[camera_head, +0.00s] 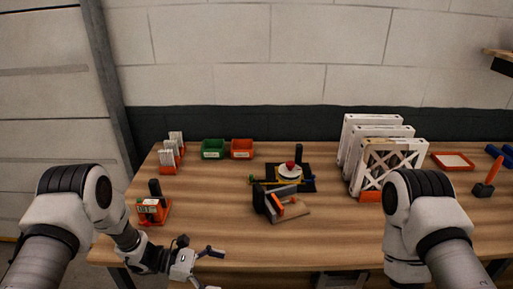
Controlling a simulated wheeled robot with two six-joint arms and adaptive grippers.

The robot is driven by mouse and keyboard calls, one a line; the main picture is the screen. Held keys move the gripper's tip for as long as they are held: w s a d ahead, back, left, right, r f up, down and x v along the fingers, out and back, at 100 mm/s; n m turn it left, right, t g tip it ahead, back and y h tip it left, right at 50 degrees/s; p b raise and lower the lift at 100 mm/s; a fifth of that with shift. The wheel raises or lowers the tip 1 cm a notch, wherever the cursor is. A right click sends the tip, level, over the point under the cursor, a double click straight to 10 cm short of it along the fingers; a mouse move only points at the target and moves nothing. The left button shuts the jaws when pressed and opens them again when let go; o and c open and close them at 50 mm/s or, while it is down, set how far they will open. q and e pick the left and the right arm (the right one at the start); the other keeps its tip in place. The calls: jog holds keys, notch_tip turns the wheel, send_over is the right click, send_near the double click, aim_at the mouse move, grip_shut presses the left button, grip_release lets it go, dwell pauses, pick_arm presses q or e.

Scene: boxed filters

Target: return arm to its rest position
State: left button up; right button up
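My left arm comes in from the left, and its gripper (212,268) is at the front edge of the wooden table (340,235). Its two fingers are spread apart with nothing between them. My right arm (425,215) stands at the right, bent downward in front of the table's front edge. The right gripper is out of sight, hidden below or behind the arm.
Boxed white filters (385,160) stand upright at the right. A black-and-wood fixture (285,205) sits mid-table. Green (213,149) and red (242,149) bins stand at the back. An orange device (153,211) is at the left. The front middle is clear.

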pick_arm(q)
jog(key=s+a+f+m+g+y+b, duration=0.2)
jog(key=s+a+f+g+y+b, duration=0.15)
jog(key=s+f, duration=0.65)
jog(key=s+a+f+m+g+y+b, duration=0.2)
jog(key=s+f+g+y, duration=0.25)
jog(key=s, duration=0.95)
jog(key=s+a+f+m+t+y+b, duration=0.1)
jog(key=s+a+f+m+y, duration=0.15)
jog(key=s+a+m, duration=0.25)
jog(key=s+a+f+m+t+y, duration=0.1)
jog(key=s+a+f+m+y, duration=0.1)
jog(key=s+a+m+y, duration=0.25)
jog(key=w+m+t, duration=0.4)
jog(key=w+t, duration=0.2)
jog(key=w, duration=0.1)
jog(key=shift+a+f, duration=0.15)
jog(key=shift+f, duration=0.15)
pick_arm(e)
notch_tip(320, 180, down, 8)
jog(key=shift+w, duration=0.35)
